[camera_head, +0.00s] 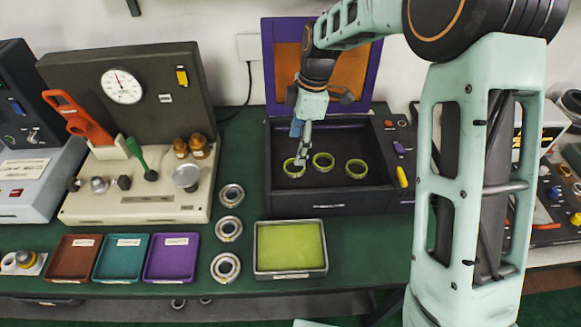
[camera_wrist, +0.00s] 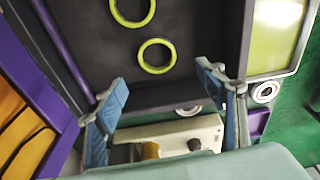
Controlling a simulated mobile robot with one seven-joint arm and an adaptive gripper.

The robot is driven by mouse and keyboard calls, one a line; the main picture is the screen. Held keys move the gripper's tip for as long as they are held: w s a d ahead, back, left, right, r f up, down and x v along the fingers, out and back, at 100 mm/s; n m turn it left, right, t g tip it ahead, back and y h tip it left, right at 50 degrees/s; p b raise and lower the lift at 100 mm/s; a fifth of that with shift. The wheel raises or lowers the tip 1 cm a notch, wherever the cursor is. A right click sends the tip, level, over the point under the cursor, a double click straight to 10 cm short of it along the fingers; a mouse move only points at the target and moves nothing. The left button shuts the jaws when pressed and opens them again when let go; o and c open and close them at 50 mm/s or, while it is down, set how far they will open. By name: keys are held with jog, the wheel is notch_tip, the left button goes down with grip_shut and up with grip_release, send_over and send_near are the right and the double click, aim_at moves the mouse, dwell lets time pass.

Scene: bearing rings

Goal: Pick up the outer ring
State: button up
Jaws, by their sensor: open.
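Three thin yellow-green rings lie in a row on the dark floor of an open box: a left ring (camera_head: 293,168), a middle ring (camera_head: 323,160) and a right ring (camera_head: 357,168). My gripper (camera_head: 299,158) points down into the box at the left ring and partly covers it in the head view. In the wrist view my open gripper (camera_wrist: 162,76) has nothing between its fingers. The left ring (camera_wrist: 157,55) shows just beyond the fingertips, apart from them, and the middle ring (camera_wrist: 133,10) is cut by the top edge.
The dark box (camera_head: 320,205) has walls and a raised purple-framed lid (camera_head: 268,60). A metal tray with a yellow-green surface (camera_head: 290,247) stands before it. Several metal bearings (camera_head: 229,229) lie left of the tray. A gauge machine (camera_head: 135,205) stands left of the box.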

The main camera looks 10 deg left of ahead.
aim_at(294, 166)
jog(key=f, duration=0.7)
jog(key=shift+w+a+f+p, duration=0.1)
jog(key=shift+a+f+p, duration=0.15)
jog(key=shift+a+p, duration=0.15)
jog(key=shift+c, duration=0.2)
jog(key=c, duration=1.2)
